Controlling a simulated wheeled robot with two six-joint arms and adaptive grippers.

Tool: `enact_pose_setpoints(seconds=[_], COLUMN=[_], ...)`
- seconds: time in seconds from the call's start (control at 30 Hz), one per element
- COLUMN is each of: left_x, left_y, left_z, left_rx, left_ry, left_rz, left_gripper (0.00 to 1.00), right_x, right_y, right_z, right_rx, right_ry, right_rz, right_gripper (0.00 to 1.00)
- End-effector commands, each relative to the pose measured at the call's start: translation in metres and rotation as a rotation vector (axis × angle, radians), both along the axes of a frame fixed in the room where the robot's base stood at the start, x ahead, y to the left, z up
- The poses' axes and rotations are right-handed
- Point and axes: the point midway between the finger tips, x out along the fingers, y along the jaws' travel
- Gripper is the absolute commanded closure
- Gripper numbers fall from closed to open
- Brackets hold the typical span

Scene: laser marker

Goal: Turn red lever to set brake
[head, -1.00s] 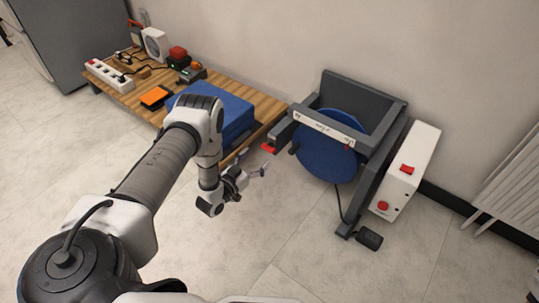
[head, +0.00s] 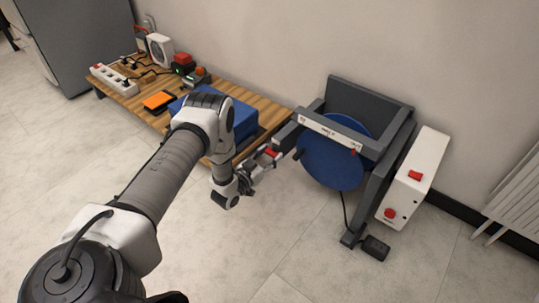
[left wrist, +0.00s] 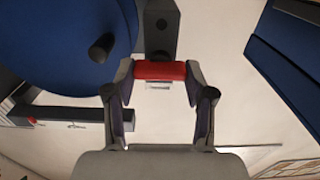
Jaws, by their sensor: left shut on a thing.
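The red lever (head: 271,153) sticks out at the left end of a dark grey frame (head: 371,98) that holds a blue disc (head: 330,165). My left gripper (head: 264,158) has its fingertips at the lever. In the left wrist view the red lever (left wrist: 160,70) lies across between the two fingertips, and the gripper (left wrist: 160,72) is shut on it. The lever's base joins a dark grey block (left wrist: 161,28). In the head view the fingers partly hide the lever. My right gripper is not in view.
A white box (head: 422,170) with a red switch and a red button stands right of the frame. A dark pedal (head: 376,247) lies on the floor. A low wooden table (head: 247,97) on the left bears a blue block, a power strip and small devices. A radiator (head: 514,188) is at far right.

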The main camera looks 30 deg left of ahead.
Motion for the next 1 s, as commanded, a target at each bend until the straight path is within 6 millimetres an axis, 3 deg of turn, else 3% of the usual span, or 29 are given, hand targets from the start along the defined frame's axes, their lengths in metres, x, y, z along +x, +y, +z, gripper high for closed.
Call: enact_pose_setpoints(seconds=[0.37, 1.0], left_x=[0.000, 0.000], left_y=[-0.001, -0.004], left_z=[0.003, 0.003], left_rx=[0.131, 0.702], left_ry=[-0.010, -0.056], left_rz=[-0.001, -0.001], left_gripper=[0.81, 0.81], right_x=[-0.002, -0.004], right_y=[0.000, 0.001], right_z=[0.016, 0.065], right_rx=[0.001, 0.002], right_ry=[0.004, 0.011], right_rz=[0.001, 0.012], right_gripper=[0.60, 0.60])
